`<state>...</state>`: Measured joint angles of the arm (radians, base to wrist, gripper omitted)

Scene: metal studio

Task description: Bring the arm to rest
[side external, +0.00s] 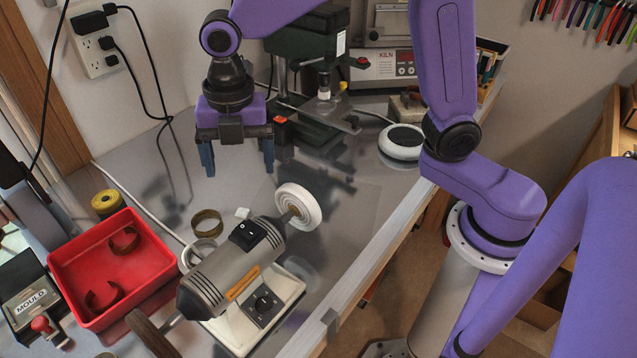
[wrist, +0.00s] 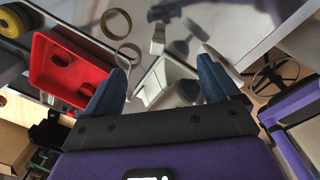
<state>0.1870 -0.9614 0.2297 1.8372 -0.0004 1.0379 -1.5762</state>
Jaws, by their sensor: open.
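My gripper (side external: 237,160) is open and empty above the grey metal bench (side external: 330,225), with its two blue fingers pointing down and apart. In the side external view it is behind the bench polisher (side external: 235,270) with its white buffing wheel (side external: 298,206). In the wrist view the two fingers (wrist: 158,92) are spread, with nothing held between them. My purple arm reaches over from the right.
A red tray (side external: 145,267) with two brown rings stands at the left. Another ring (side external: 207,223) and a small white block (side external: 242,212) lie on the bench near the polisher. A drill press (side external: 315,75), white round device (side external: 402,141) and kiln (side external: 385,65) stand behind.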

